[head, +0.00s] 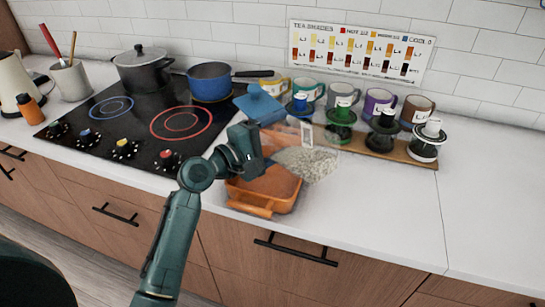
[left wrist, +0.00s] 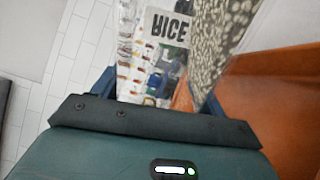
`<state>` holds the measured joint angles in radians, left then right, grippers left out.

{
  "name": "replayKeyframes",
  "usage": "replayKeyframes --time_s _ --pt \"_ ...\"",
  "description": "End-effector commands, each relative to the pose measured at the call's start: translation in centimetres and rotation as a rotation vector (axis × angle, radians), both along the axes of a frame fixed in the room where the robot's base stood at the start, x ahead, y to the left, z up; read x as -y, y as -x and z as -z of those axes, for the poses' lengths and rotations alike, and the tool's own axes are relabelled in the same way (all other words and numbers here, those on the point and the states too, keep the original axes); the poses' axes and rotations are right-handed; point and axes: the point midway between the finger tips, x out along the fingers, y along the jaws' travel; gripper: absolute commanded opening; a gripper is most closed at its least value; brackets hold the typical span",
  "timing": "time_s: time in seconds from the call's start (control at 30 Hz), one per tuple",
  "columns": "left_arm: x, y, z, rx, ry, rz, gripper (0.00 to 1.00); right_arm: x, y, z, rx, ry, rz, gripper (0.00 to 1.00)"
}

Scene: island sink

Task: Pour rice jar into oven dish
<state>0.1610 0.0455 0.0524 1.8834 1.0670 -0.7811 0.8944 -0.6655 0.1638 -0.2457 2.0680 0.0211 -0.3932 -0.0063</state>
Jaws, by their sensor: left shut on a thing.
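The clear rice jar (head: 308,163) is in my left gripper (head: 268,158), which is shut on it. The jar is tilted far over, with white rice lying along its right and lower side. In the left wrist view its RICE label (left wrist: 168,38) and the rice (left wrist: 215,40) show between the fingers. The orange oven dish (head: 265,207) stands at the counter's front edge, below the gripper and jar. The part of its inside that I see looks bare; the jar and gripper hide the rest. My right gripper is not in view.
A blue lid or box (head: 258,104) is behind the jar. Coffee makers (head: 341,124) and mugs (head: 379,104) stand on a wooden board (head: 384,151) at the back right. The black hob (head: 140,122) with a blue pan (head: 210,82) is at left. The counter at right (head: 480,210) is clear.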

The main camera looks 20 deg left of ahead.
Motion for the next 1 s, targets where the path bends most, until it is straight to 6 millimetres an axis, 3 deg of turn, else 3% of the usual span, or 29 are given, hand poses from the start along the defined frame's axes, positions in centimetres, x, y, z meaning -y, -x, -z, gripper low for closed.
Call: replayKeyframes --time_s 1.0 --pt "-0.36 -0.26 -0.26 -0.058 0.093 0.000 0.08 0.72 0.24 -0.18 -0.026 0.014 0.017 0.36"
